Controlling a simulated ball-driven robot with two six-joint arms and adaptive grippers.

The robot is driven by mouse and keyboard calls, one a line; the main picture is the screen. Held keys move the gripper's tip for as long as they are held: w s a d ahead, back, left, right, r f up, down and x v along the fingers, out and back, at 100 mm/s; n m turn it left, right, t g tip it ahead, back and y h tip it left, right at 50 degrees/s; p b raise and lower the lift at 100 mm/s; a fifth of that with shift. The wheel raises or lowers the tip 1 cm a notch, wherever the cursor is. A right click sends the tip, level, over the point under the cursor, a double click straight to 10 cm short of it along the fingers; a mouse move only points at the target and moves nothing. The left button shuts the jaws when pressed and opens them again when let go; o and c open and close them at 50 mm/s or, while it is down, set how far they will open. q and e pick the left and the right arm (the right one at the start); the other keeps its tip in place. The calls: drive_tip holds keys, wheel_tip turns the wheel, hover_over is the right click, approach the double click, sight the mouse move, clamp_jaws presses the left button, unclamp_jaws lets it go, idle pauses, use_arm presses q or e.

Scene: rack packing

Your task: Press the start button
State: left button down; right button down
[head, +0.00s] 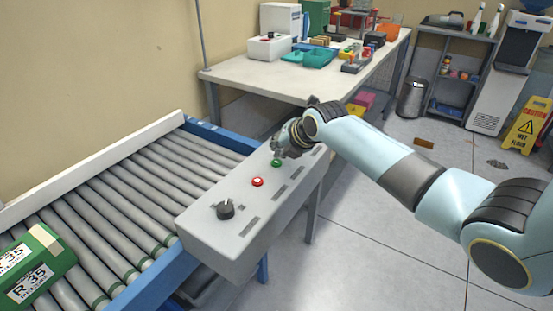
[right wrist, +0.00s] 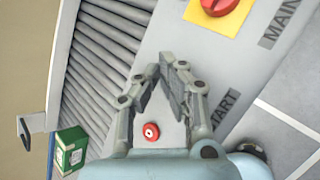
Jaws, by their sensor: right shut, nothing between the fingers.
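The grey control panel (head: 240,232) stands beside the roller conveyor. On its top are a green button (head: 277,163), a red button (head: 257,181) and a black knob (head: 225,209). My right gripper (head: 280,150) is shut and empty, just above and beyond the green button; I cannot tell whether it touches it. In the right wrist view, the shut fingers (right wrist: 168,76) point at the panel beside the START label (right wrist: 225,108). The green button is not visible there. The red button (right wrist: 151,131) shows between the finger bases. My left gripper is not in view.
A red knob on a yellow plate (right wrist: 215,14) sits by the MAIN label (right wrist: 280,22). A green carton (head: 42,262) lies on the conveyor rollers (head: 125,198). A table (head: 235,78) with bins and boxes stands behind.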

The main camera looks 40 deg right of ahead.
sight(279, 161)
wheel_tip(279, 161, up, 5)
drive_tip(key=p, duration=0.4)
idle(0.3)
